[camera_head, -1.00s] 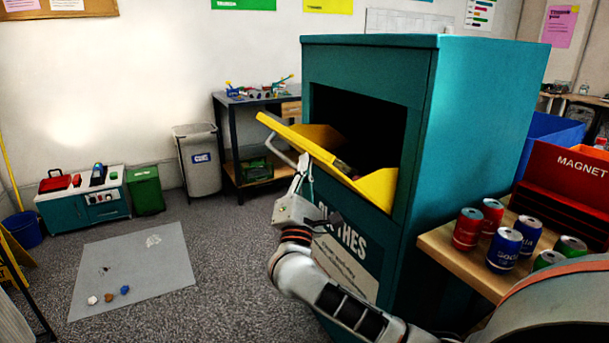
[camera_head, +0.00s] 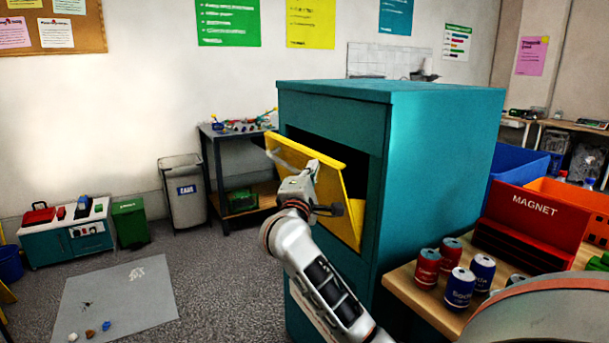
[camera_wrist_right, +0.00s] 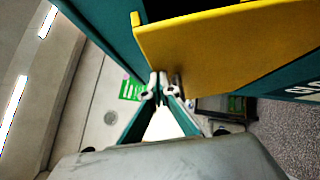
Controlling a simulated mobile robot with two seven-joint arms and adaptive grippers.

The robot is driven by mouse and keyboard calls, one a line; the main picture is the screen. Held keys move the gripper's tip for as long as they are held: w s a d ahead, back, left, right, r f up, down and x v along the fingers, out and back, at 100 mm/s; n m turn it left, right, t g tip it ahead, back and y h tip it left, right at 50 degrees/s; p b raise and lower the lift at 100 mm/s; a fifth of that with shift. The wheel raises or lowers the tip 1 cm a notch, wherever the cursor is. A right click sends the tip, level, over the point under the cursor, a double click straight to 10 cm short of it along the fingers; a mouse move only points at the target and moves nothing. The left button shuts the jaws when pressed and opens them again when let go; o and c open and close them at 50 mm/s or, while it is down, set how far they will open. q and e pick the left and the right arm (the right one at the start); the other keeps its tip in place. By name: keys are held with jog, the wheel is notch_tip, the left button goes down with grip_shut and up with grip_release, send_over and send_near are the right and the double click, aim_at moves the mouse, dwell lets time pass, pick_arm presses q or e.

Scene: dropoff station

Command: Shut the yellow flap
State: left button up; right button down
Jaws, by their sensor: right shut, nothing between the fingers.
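The yellow flap (camera_head: 332,188) hangs in the front opening of the teal clothes bin (camera_head: 440,165). It is partly raised, with its top edge still leaning out and a dark gap behind it. My right gripper (camera_head: 311,168) is shut and empty at the outer face of the flap; I cannot tell whether it touches. In the right wrist view the flap (camera_wrist_right: 235,48) spans the upper right, close to the shut fingertips (camera_wrist_right: 162,88). My left gripper is not in view.
A wooden table (camera_head: 408,290) right of the bin holds several soda cans and a red magnet box (camera_head: 530,228). A grey waste bin (camera_head: 185,190) and a dark shelf table (camera_head: 212,165) stand behind on the left.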

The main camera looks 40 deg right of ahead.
aim_at(328, 157)
jog(key=s+d+r+m+g+y+p, duration=0.2)
jog(key=d+m+y+p, duration=0.1)
jog(key=d, duration=0.6)
jog(key=shift+r+m, duration=0.35)
jog(key=shift+m, duration=0.25)
jog(key=shift+s+d+g, duration=0.1)
jog(key=shift+s+g, duration=0.05)
jog(key=shift+g, duration=0.15)
jog(key=a, duration=0.2)
jog(key=w+a, duration=0.1)
jog(key=a, duration=0.1)
jog(key=shift+a+f, duration=0.15)
jog(key=shift+a, duration=0.25)
jog(key=f+v, duration=0.1)
jog(key=v, duration=0.8)
jog(key=shift+s+a+b, duration=0.2)
jog(key=shift+a+b, duration=0.1)
jog(key=shift+b, duration=0.15)
